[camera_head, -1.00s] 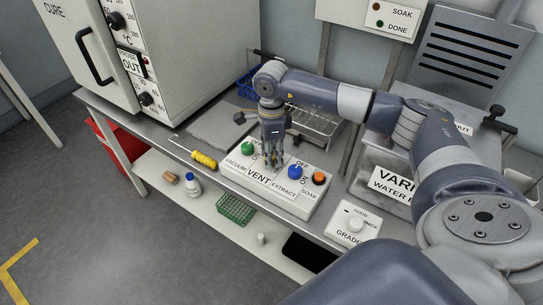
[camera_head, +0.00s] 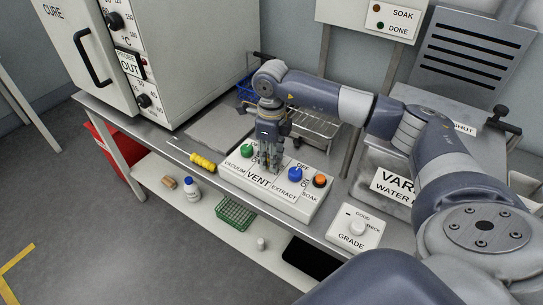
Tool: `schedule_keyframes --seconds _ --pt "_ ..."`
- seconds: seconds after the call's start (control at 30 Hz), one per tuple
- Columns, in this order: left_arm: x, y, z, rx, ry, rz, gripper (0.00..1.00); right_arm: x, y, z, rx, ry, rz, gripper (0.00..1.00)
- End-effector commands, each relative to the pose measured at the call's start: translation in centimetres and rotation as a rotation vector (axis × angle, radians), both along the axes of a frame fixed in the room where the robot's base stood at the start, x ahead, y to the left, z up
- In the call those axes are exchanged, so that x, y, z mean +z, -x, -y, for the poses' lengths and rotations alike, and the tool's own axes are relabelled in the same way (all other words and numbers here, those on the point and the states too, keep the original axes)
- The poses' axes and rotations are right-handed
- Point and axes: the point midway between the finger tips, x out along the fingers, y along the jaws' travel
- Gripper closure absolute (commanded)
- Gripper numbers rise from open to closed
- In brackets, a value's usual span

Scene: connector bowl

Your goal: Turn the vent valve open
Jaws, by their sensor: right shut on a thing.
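The white control box (camera_head: 300,206) on the bench carries the labels VACUUM, VENT, EXTRACT and SOAK. My right gripper (camera_head: 270,168) points down over the box at the VENT label (camera_head: 258,181), between the green knob (camera_head: 248,147) and the blue knob (camera_head: 295,173). Its fingers are shut on the vent valve, which they hide, so its angle cannot be read. My left gripper is not in view.
The orange SOAK button (camera_head: 319,181) is at the box's right end. A yellow-handled screwdriver (camera_head: 202,161) lies to the left. A wire rack (camera_head: 315,128) stands behind, and the white GRADE box (camera_head: 352,233) sits to the right.

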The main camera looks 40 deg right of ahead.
Motion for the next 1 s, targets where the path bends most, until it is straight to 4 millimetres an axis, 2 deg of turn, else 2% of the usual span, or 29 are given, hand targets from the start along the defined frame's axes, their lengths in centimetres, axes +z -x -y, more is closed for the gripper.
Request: schedule_keyframes --seconds 0.37,0.4,0.47,0.83,1.0 --pt "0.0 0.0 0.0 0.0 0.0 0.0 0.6 0.1 -0.1 0.0 -0.007 0.0 0.004 0.93" --pt "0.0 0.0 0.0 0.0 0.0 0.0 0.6 0.1 -0.1 0.0 -0.007 0.0 0.004 0.63" --pt "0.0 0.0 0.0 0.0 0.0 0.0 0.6 0.1 -0.1 0.0 -0.007 0.0 0.004 0.49" --pt "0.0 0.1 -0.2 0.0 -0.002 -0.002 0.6 0.2 -0.1 0.0 -0.005 0.0 0.002 0.49" --pt "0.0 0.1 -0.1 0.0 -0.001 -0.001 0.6 2.2 -0.1 0.0 -0.004 0.0 0.006 0.49"
